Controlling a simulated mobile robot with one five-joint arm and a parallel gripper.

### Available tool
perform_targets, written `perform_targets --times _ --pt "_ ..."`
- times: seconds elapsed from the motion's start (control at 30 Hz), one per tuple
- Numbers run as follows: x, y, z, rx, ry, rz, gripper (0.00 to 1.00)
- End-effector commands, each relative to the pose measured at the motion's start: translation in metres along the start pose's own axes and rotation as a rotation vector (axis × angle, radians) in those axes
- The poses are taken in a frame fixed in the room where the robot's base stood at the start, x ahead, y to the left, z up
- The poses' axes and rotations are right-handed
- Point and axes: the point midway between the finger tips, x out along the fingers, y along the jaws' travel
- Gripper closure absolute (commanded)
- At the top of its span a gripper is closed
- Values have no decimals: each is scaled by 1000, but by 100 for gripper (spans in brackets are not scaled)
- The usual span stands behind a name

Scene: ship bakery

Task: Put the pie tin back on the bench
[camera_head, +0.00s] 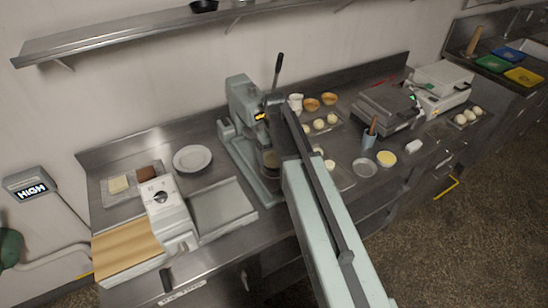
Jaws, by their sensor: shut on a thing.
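My arm (318,215) reaches up from the lower right to the middle of the bench (245,232). Its far end is in front of the grey-green press with the black lever (279,65). My gripper's fingers are hidden behind the arm, and I cannot see what is between them. A shallow round grey tin (365,168) lies on the bench right of my arm, beside a dish with yellow filling (386,159). I cannot tell whether this is the task's pie tin. A brownish round part (270,160) shows low in the press.
The dough sheeter (160,205) and a white plate (192,158) are left of the press. Dough balls (319,124) and tarts (312,104) lie behind my arm. A grey machine (385,107) stands at the right. Some bench near the round tin is bare.

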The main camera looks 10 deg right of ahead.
Motion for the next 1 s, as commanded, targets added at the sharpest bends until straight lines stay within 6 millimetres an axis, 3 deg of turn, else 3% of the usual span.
perform_targets --times 0.1,0.37,0.8,1.0 --pt "-12 0 0 0 0 0 55" --pt "-11 -18 28 0 0 0 55" --pt "-21 -75 112 -2 0 0 55" --pt "-22 -89 130 0 0 0 55"
